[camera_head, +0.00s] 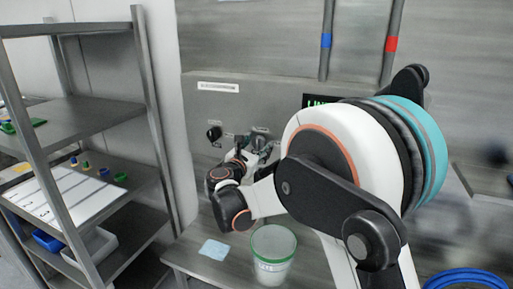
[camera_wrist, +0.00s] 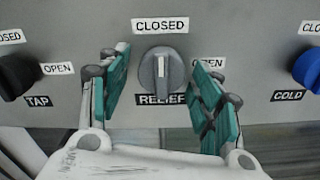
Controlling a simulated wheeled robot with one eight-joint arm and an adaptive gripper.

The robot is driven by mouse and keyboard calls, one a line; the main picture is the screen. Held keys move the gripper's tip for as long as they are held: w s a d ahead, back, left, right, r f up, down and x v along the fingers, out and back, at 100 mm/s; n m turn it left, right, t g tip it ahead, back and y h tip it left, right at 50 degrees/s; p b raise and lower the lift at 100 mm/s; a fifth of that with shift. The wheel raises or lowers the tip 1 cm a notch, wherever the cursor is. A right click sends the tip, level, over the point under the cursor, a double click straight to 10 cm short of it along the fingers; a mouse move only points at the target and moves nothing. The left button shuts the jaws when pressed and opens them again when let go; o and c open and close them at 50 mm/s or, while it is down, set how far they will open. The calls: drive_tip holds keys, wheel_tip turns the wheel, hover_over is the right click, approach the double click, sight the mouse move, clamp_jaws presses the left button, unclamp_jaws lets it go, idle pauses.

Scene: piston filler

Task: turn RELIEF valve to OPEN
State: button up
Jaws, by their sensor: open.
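The RELIEF valve (camera_wrist: 161,72) is a grey round knob on the grey panel in the wrist view. Its white pointer line stands upright, toward the CLOSED label (camera_wrist: 160,25) above it. An OPEN label (camera_wrist: 209,63) sits to its right, and the RELIEF label (camera_wrist: 161,98) is below. My gripper (camera_wrist: 164,92) is open, with one green-padded finger on each side of the knob. Gaps show between the pads and the knob. In the head view my gripper (camera_head: 258,142) is at the panel, small and partly hidden by my arm, and the knob cannot be made out clearly.
A black TAP knob (camera_wrist: 17,76) is left of the RELIEF valve, and a blue COLD knob (camera_wrist: 309,69) is right. A green-rimmed container (camera_head: 273,268) stands on the bench below my arm. A shelf rack (camera_head: 150,90) stands at the left.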

drive_tip(key=c, duration=1.1)
drive_tip(key=shift+m, duration=0.3)
drive_tip(key=m, duration=0.3)
drive_tip(key=shift+a+m+p, duration=0.1)
drive_tip(key=shift+m+p, duration=0.2)
drive_tip(key=m, duration=0.4)
drive_tip(key=shift+r+m, duration=0.1)
drive_tip(key=shift+m, duration=0.2)
drive_tip(key=m+p, duration=0.1)
drive_tip(key=m, duration=0.3)
drive_tip(key=shift+a+r, duration=0.1)
drive_tip(key=m, duration=0.5)
drive_tip(key=shift+o, duration=0.2)
